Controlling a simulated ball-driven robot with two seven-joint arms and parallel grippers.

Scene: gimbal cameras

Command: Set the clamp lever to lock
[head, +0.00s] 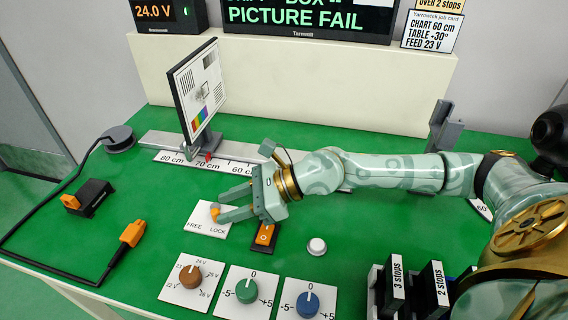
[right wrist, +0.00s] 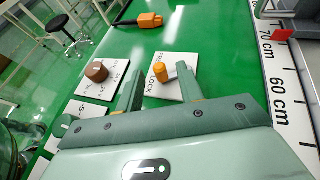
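The clamp lever (head: 215,212) is a small orange handle on a white plate (head: 193,231) marked FREE on the left and LOCK on the right in the head view. My right gripper (head: 219,208) is open over the plate, its two fingers spread on either side of the lever. In the right wrist view the lever (right wrist: 160,68) shows between the fingers (right wrist: 158,85), nearer the right one. I cannot tell whether a finger touches it. The gripper partly hides the lever, and its exact setting is unclear. My left gripper is in neither view.
An orange rocker switch (head: 264,237) and a white button (head: 317,246) lie right of the plate. Brown (head: 187,276), green (head: 246,290) and blue (head: 308,304) knobs stand in front. A cable with an orange plug (head: 131,234) lies at left. A tilted chart screen (head: 199,90) stands behind.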

